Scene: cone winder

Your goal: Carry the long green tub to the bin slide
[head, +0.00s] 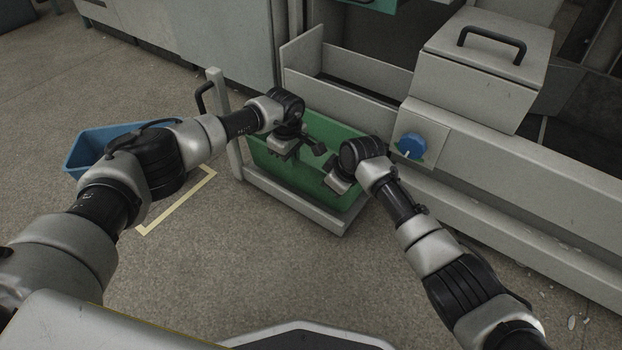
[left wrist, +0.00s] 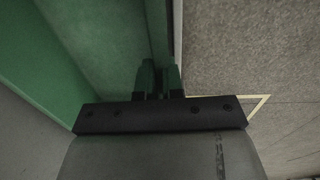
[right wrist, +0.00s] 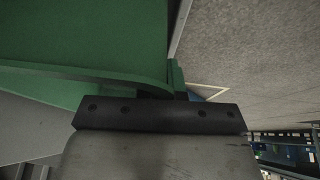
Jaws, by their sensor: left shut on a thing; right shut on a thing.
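The long green tub (head: 284,172) is within a low grey frame (head: 300,206), apparently the bin slide, against the machine. I cannot tell if its bottom rests there. My left gripper (head: 308,150) is shut on the tub's wall. In the left wrist view its fingers (left wrist: 158,80) straddle the green wall (left wrist: 100,35). My right gripper (head: 334,172) is shut on the tub nearer its right end. In the right wrist view the green wall and rim (right wrist: 100,45) run up to the jaws, whose fingertips are largely hidden.
A post with a black handle (head: 204,98) rises at the frame's left end. A blue bin (head: 95,146) stands on the floor at left, near a yellow floor marking (head: 178,205). A blue knob (head: 411,146) is on the machine right of the tub. The floor in front is clear.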

